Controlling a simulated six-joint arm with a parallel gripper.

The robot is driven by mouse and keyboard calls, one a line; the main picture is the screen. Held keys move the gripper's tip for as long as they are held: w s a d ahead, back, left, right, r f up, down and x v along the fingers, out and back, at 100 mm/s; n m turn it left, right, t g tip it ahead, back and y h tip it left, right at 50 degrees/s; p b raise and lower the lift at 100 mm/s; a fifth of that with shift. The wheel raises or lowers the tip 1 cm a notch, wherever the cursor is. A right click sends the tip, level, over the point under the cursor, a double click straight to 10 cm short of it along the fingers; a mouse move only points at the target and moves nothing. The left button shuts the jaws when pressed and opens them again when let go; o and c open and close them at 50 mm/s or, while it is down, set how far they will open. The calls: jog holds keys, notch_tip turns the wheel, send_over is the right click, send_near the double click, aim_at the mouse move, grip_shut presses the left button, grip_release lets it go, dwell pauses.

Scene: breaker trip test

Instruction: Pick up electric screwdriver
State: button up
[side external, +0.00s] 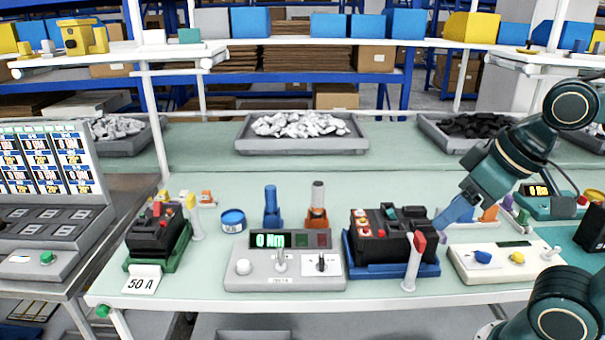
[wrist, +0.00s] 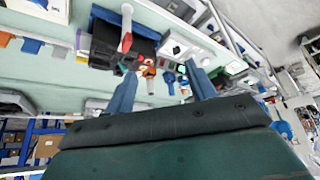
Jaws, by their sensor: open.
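Two upright tools stand behind a grey meter box: a blue one (side external: 271,206) and a grey-topped one in an orange base (side external: 318,205). They look like screwdrivers, but I cannot tell which is the electric screwdriver. In the wrist view, the orange part (wrist: 150,76) and blue part (wrist: 170,80) show between my fingers, some distance beyond them. My gripper (side external: 456,212) is at the right, above the bench, beside a dark breaker (side external: 395,238) in a blue tray. In the wrist view its two blue fingers (wrist: 164,88) are apart and empty.
The meter box (side external: 283,268) reads 0 Nm. A red-and-white handled tool (side external: 413,262) stands before the breaker. Another breaker (side external: 157,237) sits in a green tray at left, by a "50 A" card (side external: 141,281). A white control box (side external: 505,262) is at right. Trays (side external: 300,147) of parts line the back.

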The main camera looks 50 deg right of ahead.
jog(key=w+d+r+m+g, duration=0.2)
jog(key=w+r+m, duration=0.3)
jog(key=w, duration=0.5)
jog(key=m+g, duration=0.3)
jog(key=m, duration=0.9)
send_over(318, 183)
jog(key=f, duration=0.6)
jog(key=s+f, duration=0.1)
jog(key=f, duration=0.3)
jog(key=shift+a, duration=0.2)
jog(key=shift+w+d+f+m+g, duration=0.2)
jog(key=shift+w+f+m+g, duration=0.1)
jog(key=shift+w+f+m, duration=0.2)
jog(key=shift+f, duration=0.1)
jog(key=shift+s+f, duration=0.1)
jog(key=shift+f, duration=4.1)
